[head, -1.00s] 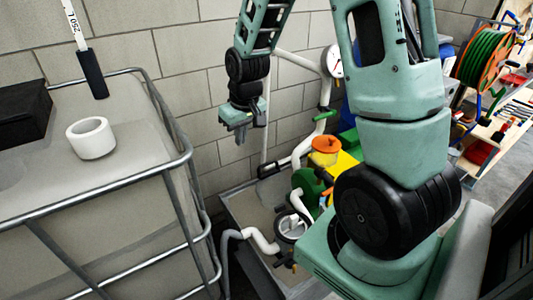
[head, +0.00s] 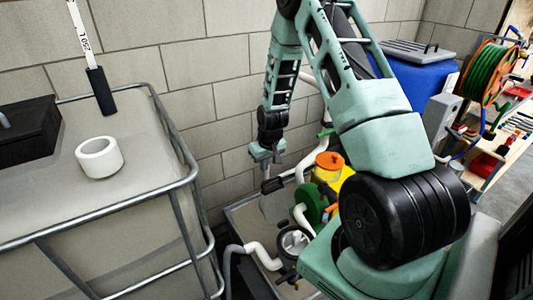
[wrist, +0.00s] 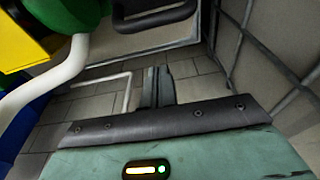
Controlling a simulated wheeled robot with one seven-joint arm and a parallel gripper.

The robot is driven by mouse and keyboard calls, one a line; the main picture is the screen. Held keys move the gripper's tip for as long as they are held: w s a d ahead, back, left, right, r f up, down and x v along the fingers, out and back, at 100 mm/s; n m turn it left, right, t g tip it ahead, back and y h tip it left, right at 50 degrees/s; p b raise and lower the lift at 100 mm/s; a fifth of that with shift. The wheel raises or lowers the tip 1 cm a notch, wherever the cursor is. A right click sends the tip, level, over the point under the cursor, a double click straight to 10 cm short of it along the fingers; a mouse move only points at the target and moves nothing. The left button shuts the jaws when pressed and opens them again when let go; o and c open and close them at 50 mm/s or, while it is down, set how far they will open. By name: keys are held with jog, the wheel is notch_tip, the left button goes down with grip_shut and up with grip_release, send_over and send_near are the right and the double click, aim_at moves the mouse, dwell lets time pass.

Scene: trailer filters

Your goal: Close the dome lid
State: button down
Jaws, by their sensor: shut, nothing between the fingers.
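My gripper (head: 266,158) is shut and empty, pointing down near the wall, above the back of the grey tray (head: 236,211). Its closed fingers show in the wrist view (wrist: 157,80). A black handle-like bar (head: 272,186) is just below it in the head view, and a black bar also shows at the top of the wrist view (wrist: 155,18), apart from the fingers.
A green part (head: 310,200) and an orange-topped yellow unit (head: 329,161) stand right of my gripper. White pipes (head: 263,257) run through the tray. A caged tank (head: 140,200) with a white ring (head: 99,157) is at left. A block wall (head: 215,100) is close behind.

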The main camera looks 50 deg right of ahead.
jog(key=shift+s+a+f+p, duration=0.15)
jog(key=shift+s+p, duration=0.1)
jog(key=shift+s, duration=0.35)
jog(key=shift+s+a+r+p, duration=0.1)
jog(key=shift+s+a+p, duration=0.15)
jog(key=shift+s, duration=0.4)
jog(key=shift+s+a+f+p, duration=0.1)
jog(key=shift+s+p, duration=0.2)
jog(key=shift+s, duration=0.3)
